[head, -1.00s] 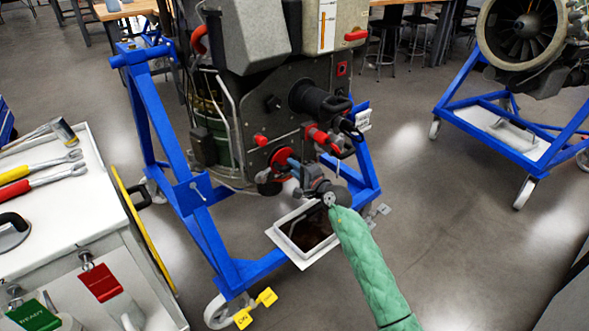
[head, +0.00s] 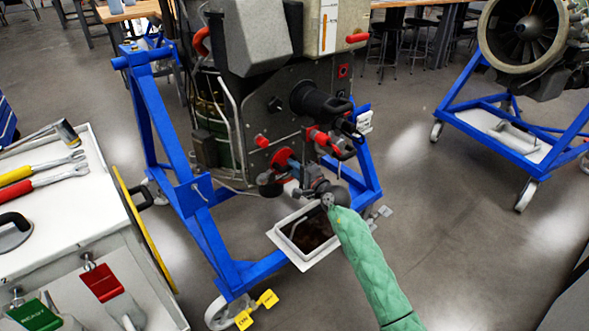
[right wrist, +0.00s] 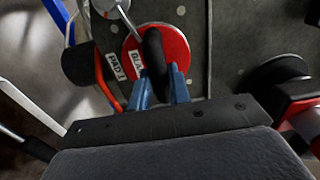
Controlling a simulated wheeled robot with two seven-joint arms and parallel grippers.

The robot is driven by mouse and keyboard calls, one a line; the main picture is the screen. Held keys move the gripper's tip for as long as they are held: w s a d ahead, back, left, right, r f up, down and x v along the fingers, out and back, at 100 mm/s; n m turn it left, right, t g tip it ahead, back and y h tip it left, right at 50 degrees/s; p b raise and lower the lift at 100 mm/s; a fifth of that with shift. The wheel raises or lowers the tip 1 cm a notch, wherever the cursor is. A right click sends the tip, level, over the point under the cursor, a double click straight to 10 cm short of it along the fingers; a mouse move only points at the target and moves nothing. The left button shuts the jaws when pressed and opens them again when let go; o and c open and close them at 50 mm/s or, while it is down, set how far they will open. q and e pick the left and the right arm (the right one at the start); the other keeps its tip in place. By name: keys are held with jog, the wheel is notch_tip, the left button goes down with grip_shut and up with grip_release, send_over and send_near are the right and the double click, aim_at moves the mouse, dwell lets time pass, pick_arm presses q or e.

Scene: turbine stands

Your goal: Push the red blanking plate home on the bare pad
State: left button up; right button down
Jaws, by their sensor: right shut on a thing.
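The red blanking plate (head: 281,157) is against the dark lower face of the turbine housing in the head view. In the right wrist view the round red plate (right wrist: 175,46) faces me, with a black handle (right wrist: 153,52) across it and a partly hidden white label. My right gripper (head: 293,164) has its blue fingers shut on that handle; they also show in the right wrist view (right wrist: 160,88). A "PAD 1" label (right wrist: 115,66) is beside the plate's left edge. The pad is hidden behind the plate, and I cannot tell whether the plate is flush. My left gripper is out of view.
Black and red fittings (head: 318,137) project right of the plate. A tool cart (head: 75,215) is at left.

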jog(key=shift+w+a+r, duration=0.15)
jog(key=shift+w+r, duration=0.1)
jog(key=shift+r, duration=0.15)
jog(key=c, duration=1.5)
grip_release()
jog(key=shift+a, duration=0.1)
jog(key=o, duration=0.3)
jog(key=shift+w+a+f, duration=0.2)
jog(key=shift+a+f, duration=0.05)
jog(key=shift+f, duration=0.05)
jog(key=shift+o, duration=1)
jog(key=shift+s+d, duration=0.15)
jog(key=o, duration=1)
jog(key=shift+f, duration=0.1)
jog(key=shift+d, duration=0.1)
jog(key=shift+p+v, duration=0.65)
jog(key=shift+v, duration=2)
jog(key=shift+s+d+f+p, duration=0.25)
jog(key=shift+s+d+p, duration=0.1)
jog(key=shift+s, duration=0.1)
